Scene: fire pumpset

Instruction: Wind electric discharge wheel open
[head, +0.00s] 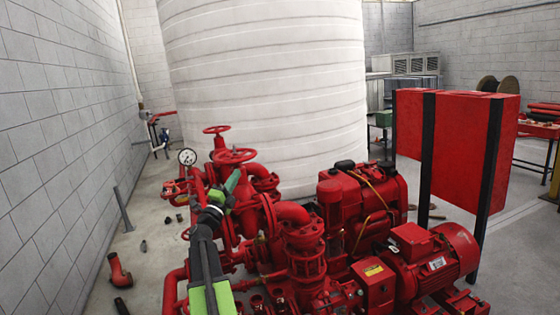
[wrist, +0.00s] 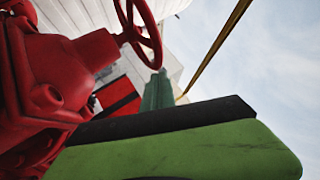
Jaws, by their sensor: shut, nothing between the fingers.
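A red handwheel (head: 235,156) stands on top of a red valve in the middle of the pumpset in the head view. A second red handwheel (head: 216,129) stands behind it and to its left. The pictures carry no label telling which is the electric discharge wheel. My gripper (head: 233,181) is shut and empty, its green tip just below the nearer wheel's rim; whether it touches cannot be told. In the wrist view a red wheel (wrist: 143,32) shows at the top, beyond the red valve body (wrist: 50,75), with a dark green finger (wrist: 157,92) below the wheel.
A red electric motor (head: 440,258) and a red engine (head: 362,200) stand to the right of the valves. A red panel on black posts (head: 455,145) is farther right. A pressure gauge (head: 187,157) is left of the wheels. A white tank (head: 265,80) rises behind.

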